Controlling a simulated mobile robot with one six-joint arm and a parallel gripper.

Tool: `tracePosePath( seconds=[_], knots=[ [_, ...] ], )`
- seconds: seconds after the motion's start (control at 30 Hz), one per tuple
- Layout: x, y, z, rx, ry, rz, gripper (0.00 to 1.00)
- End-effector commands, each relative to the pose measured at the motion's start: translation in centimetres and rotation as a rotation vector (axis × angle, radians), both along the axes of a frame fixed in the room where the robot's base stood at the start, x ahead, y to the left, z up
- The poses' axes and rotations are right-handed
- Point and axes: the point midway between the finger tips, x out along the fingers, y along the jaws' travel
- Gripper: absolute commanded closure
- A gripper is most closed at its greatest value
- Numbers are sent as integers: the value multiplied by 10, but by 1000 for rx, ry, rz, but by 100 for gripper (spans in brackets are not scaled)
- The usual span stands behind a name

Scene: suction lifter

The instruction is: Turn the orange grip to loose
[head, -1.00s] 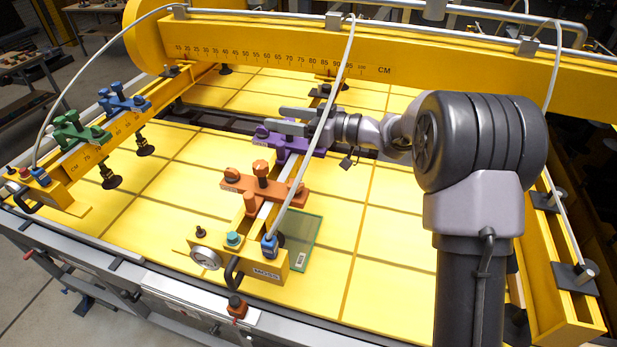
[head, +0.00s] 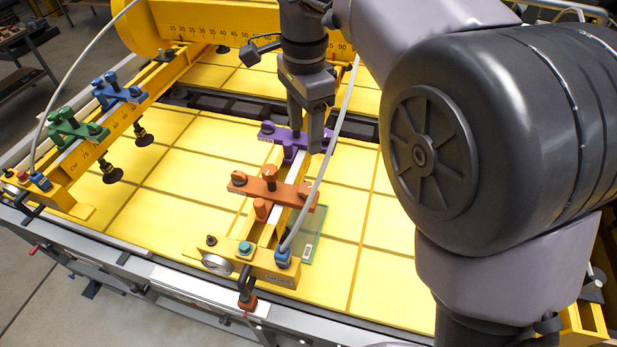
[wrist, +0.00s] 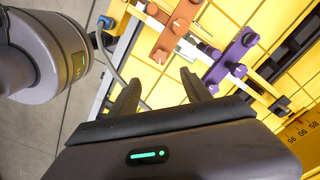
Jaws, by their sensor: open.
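The orange grip (head: 272,190) is an orange crossbar with round knobs, across a yellow arm of the lifter. It also shows at the top of the wrist view (wrist: 174,30), ahead of my fingers. How its knobs are set cannot be read. My gripper (head: 306,130) points down above the purple crossbar (head: 268,134), behind the orange grip in the head view, and partly hides the purple one. In the wrist view the fingers of my gripper (wrist: 164,88) stand apart with nothing between them.
A pale hose (head: 335,140) runs down beside my gripper to a blue fitting (head: 283,257). A round gauge (head: 217,265) and a greenish glass piece (head: 310,240) are near the arm's front end. Green (head: 78,127) and blue (head: 120,92) crossbars sit on another yellow arm at left.

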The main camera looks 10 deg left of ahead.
Motion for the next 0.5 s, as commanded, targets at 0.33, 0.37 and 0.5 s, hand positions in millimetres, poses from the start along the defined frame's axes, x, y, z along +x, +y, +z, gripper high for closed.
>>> tracePosePath(
  seconds=[0.33, 0.37, 0.5],
  knots=[
    [0, -1, -99, -4, 3, -1, 44],
    [0, -2, -107, -4, 2, -1, 44],
    [0, -1, -137, -3, 1, -1, 44]
  ],
)
